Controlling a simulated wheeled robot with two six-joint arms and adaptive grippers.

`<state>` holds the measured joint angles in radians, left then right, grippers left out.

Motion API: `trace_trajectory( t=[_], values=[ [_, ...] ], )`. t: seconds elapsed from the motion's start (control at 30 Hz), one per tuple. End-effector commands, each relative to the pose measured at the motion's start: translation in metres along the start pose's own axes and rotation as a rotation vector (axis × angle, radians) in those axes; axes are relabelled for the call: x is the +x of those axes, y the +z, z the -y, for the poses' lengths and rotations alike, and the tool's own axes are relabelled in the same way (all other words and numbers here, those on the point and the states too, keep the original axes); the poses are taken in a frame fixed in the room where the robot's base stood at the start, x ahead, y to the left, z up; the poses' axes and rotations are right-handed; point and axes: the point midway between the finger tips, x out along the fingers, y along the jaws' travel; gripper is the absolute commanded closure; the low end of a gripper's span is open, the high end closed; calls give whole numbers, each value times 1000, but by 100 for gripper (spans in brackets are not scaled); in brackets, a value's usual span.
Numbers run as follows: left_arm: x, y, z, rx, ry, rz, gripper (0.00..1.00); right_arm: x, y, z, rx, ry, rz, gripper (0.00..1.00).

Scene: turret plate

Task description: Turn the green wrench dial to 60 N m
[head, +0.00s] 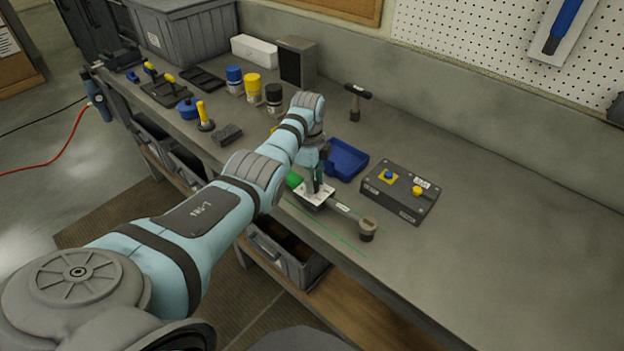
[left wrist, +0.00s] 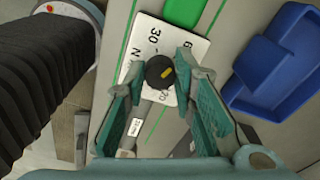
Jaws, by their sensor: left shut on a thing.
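The green-handled wrench (head: 341,209) lies on the workbench, its green grip (head: 293,180) at the left and its dark head (head: 367,229) at the right. In the left wrist view its green grip (left wrist: 184,12) is at the top. I cannot read the setting surely. My right gripper is out of view.
A hammer (head: 356,100), a dark block (head: 228,135) and several bottles stand farther back. The bench's right part is clear.

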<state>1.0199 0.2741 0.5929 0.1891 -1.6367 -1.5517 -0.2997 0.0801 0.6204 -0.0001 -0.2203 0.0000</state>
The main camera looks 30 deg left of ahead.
Motion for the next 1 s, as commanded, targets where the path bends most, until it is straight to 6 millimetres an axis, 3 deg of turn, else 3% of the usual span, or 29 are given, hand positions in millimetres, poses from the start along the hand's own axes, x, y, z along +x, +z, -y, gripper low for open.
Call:
trace_trajectory(
  t=[0.3, 0.77, 0.8, 0.9, 1.0],
  values=[
    [3, -1, -3, 102, 8, -4, 100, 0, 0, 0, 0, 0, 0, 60],
    [4, -2, -4, 115, 12, -5, 100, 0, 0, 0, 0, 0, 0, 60],
    [4, -2, -4, 115, 12, -5, 71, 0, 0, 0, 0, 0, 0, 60],
    [4, -1, -3, 115, 10, -4, 55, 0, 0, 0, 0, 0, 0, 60],
    [3, 0, -3, 113, 7, -4, 55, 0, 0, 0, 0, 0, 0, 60]
  ],
)
